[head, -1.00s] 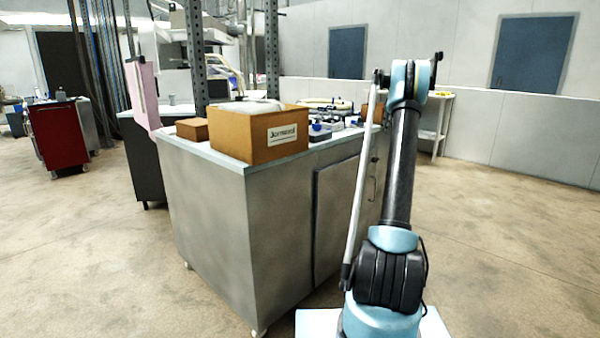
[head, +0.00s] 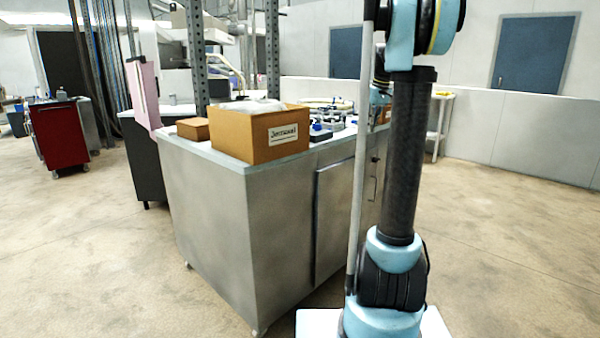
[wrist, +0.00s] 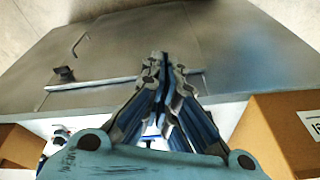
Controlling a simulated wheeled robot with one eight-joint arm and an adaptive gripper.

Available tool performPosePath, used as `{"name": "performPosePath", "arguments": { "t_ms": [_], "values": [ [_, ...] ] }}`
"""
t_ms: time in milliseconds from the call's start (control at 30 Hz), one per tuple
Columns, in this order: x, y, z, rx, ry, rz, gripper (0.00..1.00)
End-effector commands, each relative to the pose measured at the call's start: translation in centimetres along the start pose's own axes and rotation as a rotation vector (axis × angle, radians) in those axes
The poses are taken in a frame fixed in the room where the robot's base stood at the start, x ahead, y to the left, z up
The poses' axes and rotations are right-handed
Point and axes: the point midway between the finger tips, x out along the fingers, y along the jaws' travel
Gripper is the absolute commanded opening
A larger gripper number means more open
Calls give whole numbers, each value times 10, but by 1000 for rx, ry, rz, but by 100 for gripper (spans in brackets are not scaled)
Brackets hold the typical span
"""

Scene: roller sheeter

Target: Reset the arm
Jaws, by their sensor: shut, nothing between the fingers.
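My gripper (wrist: 163,62) shows in the wrist view with its fingertips together and nothing between them. It hangs over the edge of the grey metal cabinet (wrist: 235,50), whose front with a handle fills the upper part of that view. In the head view my arm stands upright at the right, in front of the cabinet (head: 225,215). My gripper cannot be made out in the head view.
An open cardboard box (head: 235,138) and a smaller brown box (head: 193,129) stand on the cabinet top. Blue and white items (head: 318,132) lie beside them. A red cabinet (head: 57,138) stands at the far left. The floor at the right is clear.

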Motion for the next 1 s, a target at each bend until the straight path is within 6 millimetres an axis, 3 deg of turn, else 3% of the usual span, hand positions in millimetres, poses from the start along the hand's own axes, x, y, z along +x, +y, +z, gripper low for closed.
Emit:
{"name": "performPosePath", "arguments": {
  "t_ms": [100, 467, 767, 1000],
  "values": [
    [0, -29, 30, 28, -6, 9, 0],
    [15, -105, 125, 119, -21, 40, 0],
    [46, -157, 209, 197, -27, 68, 0],
    [82, -192, 278, 257, -29, 91, 0]
  ]
}}
